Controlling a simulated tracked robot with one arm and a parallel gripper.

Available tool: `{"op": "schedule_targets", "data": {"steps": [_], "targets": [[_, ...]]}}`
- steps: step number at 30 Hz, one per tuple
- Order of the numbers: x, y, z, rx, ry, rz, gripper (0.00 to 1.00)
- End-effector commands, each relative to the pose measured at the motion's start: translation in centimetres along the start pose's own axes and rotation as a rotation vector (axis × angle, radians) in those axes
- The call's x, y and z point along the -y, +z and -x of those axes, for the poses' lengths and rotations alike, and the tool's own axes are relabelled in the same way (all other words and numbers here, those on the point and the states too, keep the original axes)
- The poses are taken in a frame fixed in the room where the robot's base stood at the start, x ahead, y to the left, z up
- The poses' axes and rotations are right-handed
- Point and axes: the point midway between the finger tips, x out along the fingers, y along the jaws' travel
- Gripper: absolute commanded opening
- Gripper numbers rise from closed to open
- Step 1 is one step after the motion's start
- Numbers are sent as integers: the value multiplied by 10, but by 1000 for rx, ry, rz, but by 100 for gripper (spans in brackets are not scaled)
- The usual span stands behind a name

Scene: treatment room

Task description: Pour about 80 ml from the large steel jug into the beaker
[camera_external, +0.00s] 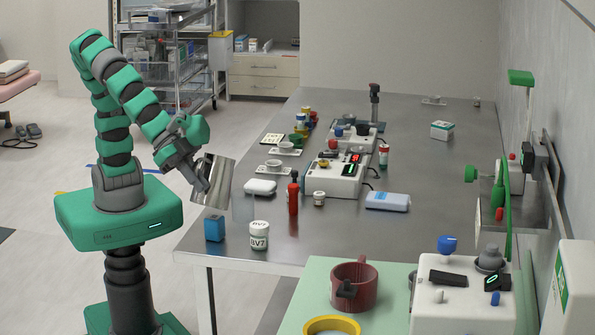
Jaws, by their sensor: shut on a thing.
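My gripper (203,187) is shut on the large steel jug (219,174). It holds the jug by its left side, tilted a little, over the near left part of the steel table (330,235). The jug appears to be above the tabletop, behind a blue box. The inside of the jug and any liquid are hidden. I cannot make out a vessel that is clearly the beaker. A dark red round vessel (367,288) with a dark clip or handle on its front stands on the pale green surface at the front.
A blue box (214,229), a white jar (259,238) and a red bottle (293,199) stand near the jug. White devices (337,181) occupy the table's middle. A yellow ring (332,325) and a white machine (450,310) are at the front. The table's right-centre is largely clear.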

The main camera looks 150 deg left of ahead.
Motion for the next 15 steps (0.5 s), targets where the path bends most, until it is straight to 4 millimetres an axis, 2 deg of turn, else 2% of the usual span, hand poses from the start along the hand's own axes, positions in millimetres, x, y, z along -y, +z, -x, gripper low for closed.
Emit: {"op": "schedule_targets", "data": {"steps": [7, 15], "targets": [[20, -7, 10, -5, 115, 118, 0], [32, -11, 14, -12, 241, 239, 0]]}}
